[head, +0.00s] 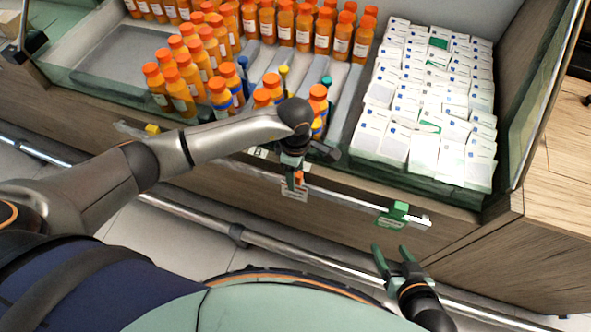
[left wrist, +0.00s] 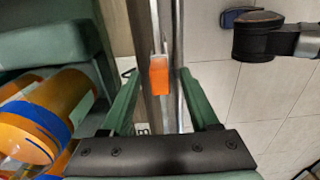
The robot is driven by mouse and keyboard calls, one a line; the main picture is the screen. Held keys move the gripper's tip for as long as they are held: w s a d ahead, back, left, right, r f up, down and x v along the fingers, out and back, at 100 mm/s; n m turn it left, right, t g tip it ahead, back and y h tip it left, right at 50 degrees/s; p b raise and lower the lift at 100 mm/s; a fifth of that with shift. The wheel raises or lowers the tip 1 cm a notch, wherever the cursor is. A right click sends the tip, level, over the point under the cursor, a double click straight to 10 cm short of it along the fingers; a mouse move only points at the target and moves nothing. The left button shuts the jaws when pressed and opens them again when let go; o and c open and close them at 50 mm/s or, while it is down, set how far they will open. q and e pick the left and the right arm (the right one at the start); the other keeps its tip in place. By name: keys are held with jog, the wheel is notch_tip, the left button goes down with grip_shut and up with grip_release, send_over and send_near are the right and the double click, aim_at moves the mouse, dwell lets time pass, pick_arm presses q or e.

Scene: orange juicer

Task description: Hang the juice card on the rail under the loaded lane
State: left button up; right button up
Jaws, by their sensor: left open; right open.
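A white card (head: 294,191) with an orange clip (head: 299,178) is at the front rail (head: 345,198), below the lane with orange-capped bottles (head: 318,94). My left gripper (head: 294,170) is over the clip and partly hides it. In the left wrist view its green fingers (left wrist: 158,95) stand apart on either side of the orange clip (left wrist: 159,76), with gaps visible. The clip appears to sit on the rail. The card's face is not readable. My right gripper (head: 392,260) is open and empty, below the rail to the right.
A green tag (head: 393,215) is on the rail at right, and a yellow tag (head: 152,128) at left. Many juice bottles (head: 190,75) stand in the lanes; white cartons (head: 440,90) fill the right. A metal bar (head: 270,243) runs low along the front.

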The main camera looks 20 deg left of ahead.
pick_arm(q)
notch_tip(320, 180, up, 12)
jog(key=p, duration=0.1)
jog(key=shift+r+p, duration=0.25)
jog(key=shift+p, duration=0.05)
